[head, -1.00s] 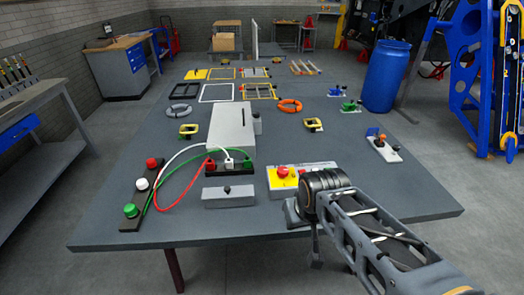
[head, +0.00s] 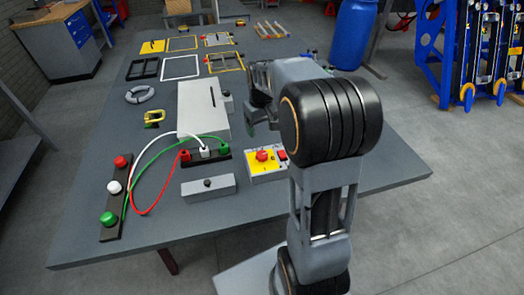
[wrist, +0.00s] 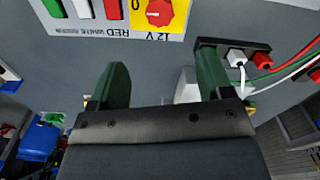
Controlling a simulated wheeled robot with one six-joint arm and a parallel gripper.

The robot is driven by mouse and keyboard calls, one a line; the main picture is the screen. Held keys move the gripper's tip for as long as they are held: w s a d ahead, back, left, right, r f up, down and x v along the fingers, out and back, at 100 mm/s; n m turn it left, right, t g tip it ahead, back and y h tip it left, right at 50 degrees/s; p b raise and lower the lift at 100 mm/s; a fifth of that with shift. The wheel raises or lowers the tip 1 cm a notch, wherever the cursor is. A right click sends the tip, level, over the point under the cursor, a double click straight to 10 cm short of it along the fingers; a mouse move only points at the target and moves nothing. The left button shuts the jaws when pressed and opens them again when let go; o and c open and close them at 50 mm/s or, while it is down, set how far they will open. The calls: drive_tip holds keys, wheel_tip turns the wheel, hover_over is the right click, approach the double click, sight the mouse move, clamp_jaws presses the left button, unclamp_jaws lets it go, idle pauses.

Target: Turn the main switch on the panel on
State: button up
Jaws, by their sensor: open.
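The panel (head: 268,176) is a light box on the table with a yellow plate. The main switch, a red rotary knob (head: 263,155), sits on the yellow plate; it also shows at the top edge of the wrist view (wrist: 160,12), with a "0" printed beside it. Its exact setting is hard to read. My gripper (head: 262,112) is above and behind the panel in the head view, apart from the knob. In the wrist view its two green-tipped fingers (wrist: 160,85) are spread and empty. My arm hides the panel's right part in the head view.
Red, white and green rockers (wrist: 84,9) are beside the knob. A terminal block (head: 206,161) with red, white and green cables is left of the panel, near a grey box (head: 208,187) and a white box (head: 200,112). The table's front right is clear.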

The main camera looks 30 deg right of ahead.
sight(262, 154)
wheel_tip(262, 154, down, 13)
drive_tip(key=shift+r+p, duration=0.2)
drive_tip(key=shift+p, duration=0.35)
drive_tip(key=c, duration=0.9)
